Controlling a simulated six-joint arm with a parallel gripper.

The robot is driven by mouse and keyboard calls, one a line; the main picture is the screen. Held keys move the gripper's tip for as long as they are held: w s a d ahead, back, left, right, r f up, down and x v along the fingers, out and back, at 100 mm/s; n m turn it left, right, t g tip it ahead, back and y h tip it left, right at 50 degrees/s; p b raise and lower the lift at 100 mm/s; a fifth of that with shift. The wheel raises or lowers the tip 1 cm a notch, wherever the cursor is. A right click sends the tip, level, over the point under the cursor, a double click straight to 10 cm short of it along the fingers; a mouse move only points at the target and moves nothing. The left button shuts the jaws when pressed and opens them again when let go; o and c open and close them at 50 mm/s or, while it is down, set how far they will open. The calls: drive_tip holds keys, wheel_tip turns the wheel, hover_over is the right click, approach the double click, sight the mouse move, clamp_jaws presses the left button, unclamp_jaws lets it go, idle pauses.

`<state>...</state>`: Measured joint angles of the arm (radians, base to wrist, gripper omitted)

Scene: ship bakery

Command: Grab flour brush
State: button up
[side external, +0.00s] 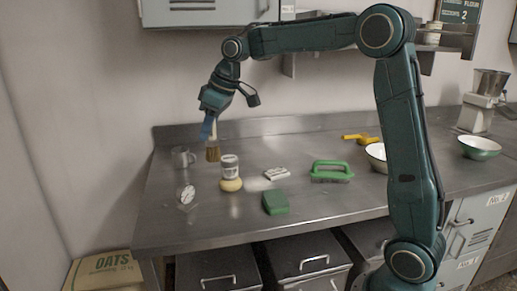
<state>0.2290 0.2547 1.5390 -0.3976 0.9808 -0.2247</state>
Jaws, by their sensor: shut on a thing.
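The flour brush (213,152) has tan bristles and hangs bristles down below my gripper (208,127), near the left end of the steel counter. My gripper is shut on the brush by its upper part, where blue shows. The brush seems to be held above the counter, behind and left of a pale jar; whether the bristle tips touch anything is hard to tell from this view.
A metal mug (183,157) stands left of the brush, and a dial gauge (186,194) lies in front of it. Close by on the right are the jar (230,167) on a yellow round thing, a green block (275,203) and a green-handled scrubber (331,170). Bowls stand farther right.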

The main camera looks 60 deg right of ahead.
drive_tip(key=shift+r, duration=0.35)
idle(0.4)
